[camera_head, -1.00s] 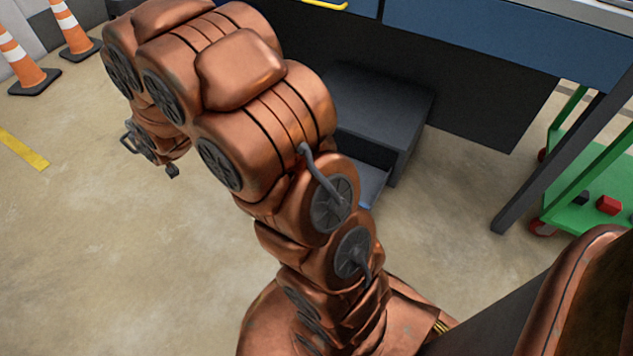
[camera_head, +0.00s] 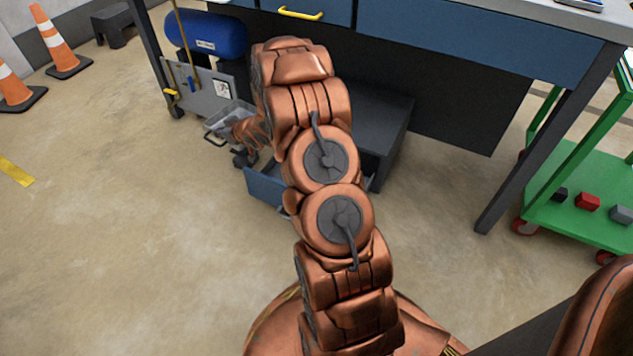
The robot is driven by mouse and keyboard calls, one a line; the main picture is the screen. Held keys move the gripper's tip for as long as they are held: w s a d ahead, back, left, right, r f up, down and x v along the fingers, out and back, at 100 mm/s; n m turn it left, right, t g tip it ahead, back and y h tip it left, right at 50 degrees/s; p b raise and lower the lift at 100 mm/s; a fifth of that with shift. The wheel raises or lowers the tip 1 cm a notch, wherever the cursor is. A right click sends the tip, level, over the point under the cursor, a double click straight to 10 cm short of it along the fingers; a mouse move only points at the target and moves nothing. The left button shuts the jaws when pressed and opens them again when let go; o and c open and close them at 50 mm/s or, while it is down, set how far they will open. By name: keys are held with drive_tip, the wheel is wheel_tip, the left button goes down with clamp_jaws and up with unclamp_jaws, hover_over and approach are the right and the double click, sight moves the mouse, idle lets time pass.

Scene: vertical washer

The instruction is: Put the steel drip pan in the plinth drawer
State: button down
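The steel drip pan (camera_head: 231,115) is a shallow grey tray with a loop handle at its lower left. It is held out at the end of my arm, left of the wrist. My gripper (camera_head: 243,157) shows only partly as dark parts below the wrist. It moves together with the pan and appears shut on it, though the finger contact is hidden. The plinth drawer (camera_head: 264,188) is blue and pulled out from a dark grey plinth (camera_head: 385,130). My arm covers most of its inside. The pan is above and left of the drawer, apart from it.
A blue compressor tank (camera_head: 207,34) on a grey cart stands behind the pan. A workbench (camera_head: 460,35) with blue drawers overhangs the plinth. A green trolley (camera_head: 570,205) is at the right, traffic cones (camera_head: 57,45) at the left.

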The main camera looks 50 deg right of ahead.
drive_tip(key=s+d+f+n+y, duration=0.1)
drive_tip(key=s+d+f, duration=0.6)
drive_tip(key=d+f, duration=0.15)
drive_tip(key=s+d+f+n+y, duration=0.1)
drive_tip(key=s+d+f, duration=0.6)
drive_tip(key=f, duration=0.3)
drive_tip(key=f+b, duration=0.2)
drive_tip(key=f, duration=0.3)
drive_tip(key=f+b, duration=0.2)
drive_tip(key=f, duration=0.3)
drive_tip(key=shift+d+b, duration=0.2)
drive_tip(key=shift+b, duration=0.15)
drive_tip(key=shift+r, duration=0.15)
drive_tip(key=c, duration=1.7)
unclamp_jaws()
drive_tip(key=shift+c, duration=0.2)
drive_tip(key=o, duration=0.4)
